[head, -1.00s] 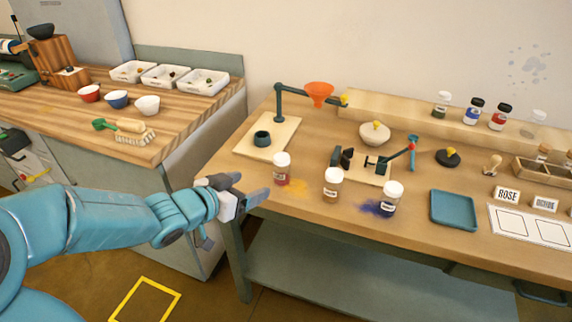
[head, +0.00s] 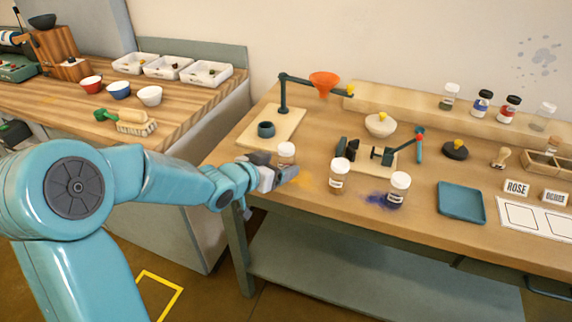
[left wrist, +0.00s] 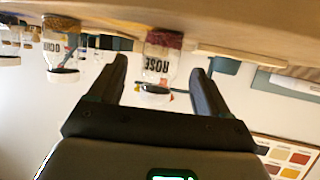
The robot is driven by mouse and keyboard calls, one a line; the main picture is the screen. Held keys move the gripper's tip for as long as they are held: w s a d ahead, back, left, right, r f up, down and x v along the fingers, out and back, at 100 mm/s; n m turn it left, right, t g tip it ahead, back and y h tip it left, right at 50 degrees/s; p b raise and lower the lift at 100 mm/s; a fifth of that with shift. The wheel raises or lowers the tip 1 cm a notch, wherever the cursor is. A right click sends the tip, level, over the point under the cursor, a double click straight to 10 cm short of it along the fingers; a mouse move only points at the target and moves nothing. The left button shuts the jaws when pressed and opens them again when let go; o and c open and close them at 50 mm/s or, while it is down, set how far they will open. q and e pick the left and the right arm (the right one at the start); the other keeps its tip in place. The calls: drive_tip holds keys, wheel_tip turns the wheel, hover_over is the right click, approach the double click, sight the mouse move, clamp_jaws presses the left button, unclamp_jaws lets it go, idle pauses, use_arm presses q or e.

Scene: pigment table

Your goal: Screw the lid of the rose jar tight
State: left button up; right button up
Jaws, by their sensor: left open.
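The rose jar (head: 286,150) stands upright near the table's front left, with a white lid on top. My left gripper hides its lower part in the head view. In the left wrist view, which is upside down, the rose jar (left wrist: 160,65) shows its ROSE label and reddish contents between my two spread fingers. My left gripper (head: 283,176) is open, in front of the jar, and does not hold it. Whether the lid is seated fully cannot be told. My right gripper is not in view.
The ochre jar (head: 340,177) and a third white-lidded jar (head: 398,190) stand to the right. A clamp stand (head: 381,157) is behind them. An orange funnel (head: 323,82) hangs over the back left. A blue tray (head: 460,202) lies further right.

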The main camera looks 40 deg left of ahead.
sight(290, 158)
use_arm(q)
drive_tip(key=shift+w, duration=0.15)
drive_tip(key=x, duration=0.5)
drive_tip(key=shift+w+r, duration=0.25)
drive_tip(key=shift+w, duration=0.05)
drive_tip(key=c, duration=1.1)
